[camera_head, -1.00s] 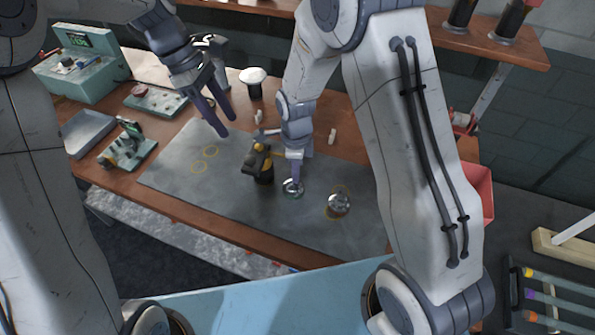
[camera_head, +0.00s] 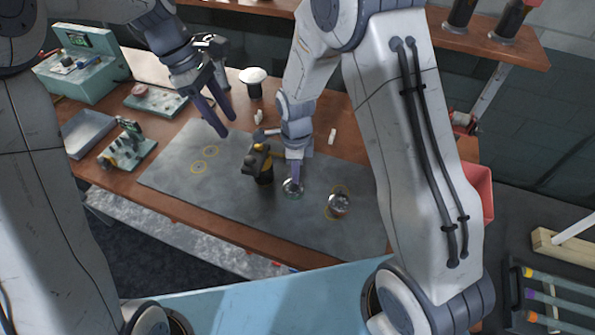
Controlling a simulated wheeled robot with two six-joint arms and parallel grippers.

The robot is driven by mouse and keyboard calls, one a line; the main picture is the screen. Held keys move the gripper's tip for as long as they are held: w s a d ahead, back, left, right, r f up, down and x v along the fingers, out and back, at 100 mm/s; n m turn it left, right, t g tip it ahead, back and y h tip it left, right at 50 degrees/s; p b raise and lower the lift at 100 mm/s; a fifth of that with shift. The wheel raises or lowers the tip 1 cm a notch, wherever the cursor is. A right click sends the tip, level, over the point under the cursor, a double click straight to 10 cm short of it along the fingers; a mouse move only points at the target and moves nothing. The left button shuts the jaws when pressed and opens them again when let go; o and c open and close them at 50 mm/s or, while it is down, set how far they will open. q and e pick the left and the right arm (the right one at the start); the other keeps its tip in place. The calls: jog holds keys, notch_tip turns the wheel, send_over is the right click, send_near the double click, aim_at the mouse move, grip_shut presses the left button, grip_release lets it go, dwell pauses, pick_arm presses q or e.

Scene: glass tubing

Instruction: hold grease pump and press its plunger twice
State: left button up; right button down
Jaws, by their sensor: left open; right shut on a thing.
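My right gripper (camera_head: 295,178) points down near the middle of the grey mat and is shut on a small shiny round metal-topped piece (camera_head: 292,190), partly hidden by the fingers. Just left of it stands a dark upright device (camera_head: 264,178) with a yellow part on top and a black part jutting left. I cannot tell for certain which of these is the grease pump, and no plunger shows clearly. My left gripper (camera_head: 226,127) is open and empty, its two purple fingers above the mat's back edge, up and left of the dark device.
Another shiny piece (camera_head: 338,205) stands in a yellow ring on the mat (camera_head: 215,210). Two yellow rings at the left are empty. A white-capped dark jar (camera_head: 253,80) and small white pieces stand behind. A green-based fixture (camera_head: 127,148) and tray (camera_head: 89,131) are left.

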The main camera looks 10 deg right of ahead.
aim_at(250, 159)
pick_arm(q)
jog(key=shift+s, duration=0.1)
jog(key=c, duration=0.5)
jog(key=shift+s+d+f+y, duration=0.1)
jog(key=shift+s+d+y, duration=0.1)
jog(key=shift+d+y, duration=0.15)
grip_shut()
jog(key=shift+s+d+f+m+t+y, duration=0.25)
jog(key=shift+d+f+m+y, duration=0.2)
jog(key=shift+f, duration=0.65)
jog(key=shift+s+d+f+m+t+y, duration=0.35)
jog(key=shift+d+f+y, duration=0.2)
jog(key=shift+f, duration=0.55)
jog(key=shift+s+d+f+m+t+y, duration=0.2)
jog(key=shift+d+f+m+y, duration=0.25)
jog(key=shift+f, duration=0.65)
